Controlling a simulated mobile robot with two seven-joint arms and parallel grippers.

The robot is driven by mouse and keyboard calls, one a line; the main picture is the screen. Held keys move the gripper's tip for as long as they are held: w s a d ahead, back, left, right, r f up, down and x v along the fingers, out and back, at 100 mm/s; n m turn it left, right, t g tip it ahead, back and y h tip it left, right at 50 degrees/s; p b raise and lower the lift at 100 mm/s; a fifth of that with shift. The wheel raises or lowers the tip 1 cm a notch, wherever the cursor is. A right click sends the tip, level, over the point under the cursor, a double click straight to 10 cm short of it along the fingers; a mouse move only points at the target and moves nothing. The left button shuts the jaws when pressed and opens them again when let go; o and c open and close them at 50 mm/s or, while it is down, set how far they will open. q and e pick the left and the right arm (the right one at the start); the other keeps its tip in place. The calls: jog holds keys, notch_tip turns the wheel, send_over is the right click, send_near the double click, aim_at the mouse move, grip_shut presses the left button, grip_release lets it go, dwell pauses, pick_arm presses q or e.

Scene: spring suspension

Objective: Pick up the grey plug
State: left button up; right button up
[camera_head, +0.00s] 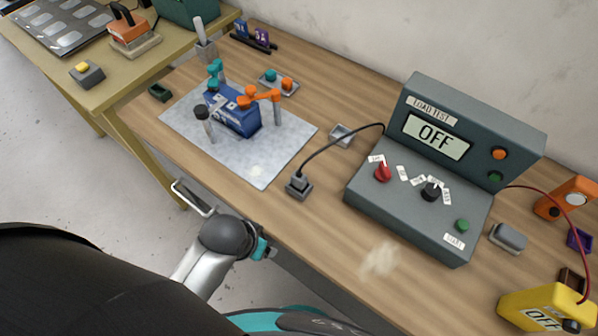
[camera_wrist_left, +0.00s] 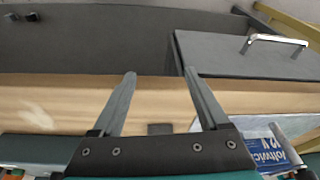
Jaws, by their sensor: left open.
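The grey plug (camera_head: 299,187) stands on the wooden table near its front edge in the head view, with a black cable rising from its top to the load test unit (camera_head: 420,215). In the left wrist view a small dark grey block (camera_wrist_left: 160,129), which looks like the plug, shows low between the finger bases, partly hidden by the gripper body. My left gripper (camera_wrist_left: 160,75) is open, with nothing between its fingertips. In the head view only part of my arm shows in front of the table edge; its fingers cannot be made out. My right gripper is not in view.
A blue battery (camera_head: 233,115) with orange and teal clamps stands on a light mat (camera_head: 262,172) left of the plug. A small grey tray (camera_head: 342,135) lies behind the plug. A drawer handle (camera_head: 193,198) sticks out below the table front. Bare wood lies right of the plug.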

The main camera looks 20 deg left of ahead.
pick_arm(q)
notch_tip(320, 180, up, 12)
jog(key=w+d+h+p, duration=0.1)
jog(key=w+d+p, duration=0.1)
jog(key=p, duration=0.1)
jog(key=w+d+r+m+h, duration=0.25)
jog(key=w+d+r, duration=0.3)
jog(key=d, duration=0.35)
jog(key=r+g+y, duration=0.1)
jog(key=g+y, duration=0.2)
jog(key=y, duration=0.1)
send_over(299, 173)
jog(key=shift+n, duration=0.35)
jog(key=f, duration=0.8)
jog(key=shift+s+f+b, duration=0.3)
jog(key=shift+b, duration=0.05)
jog(key=shift+w+f+b, duration=0.2)
jog(key=shift+f, duration=1.45)
jog(key=shift+w+f+b, duration=0.15)
jog(key=shift+f+b, duration=0.05)
jog(key=shift+f, duration=1.4)
jog(key=shift+c, duration=0.4)
grip_shut()
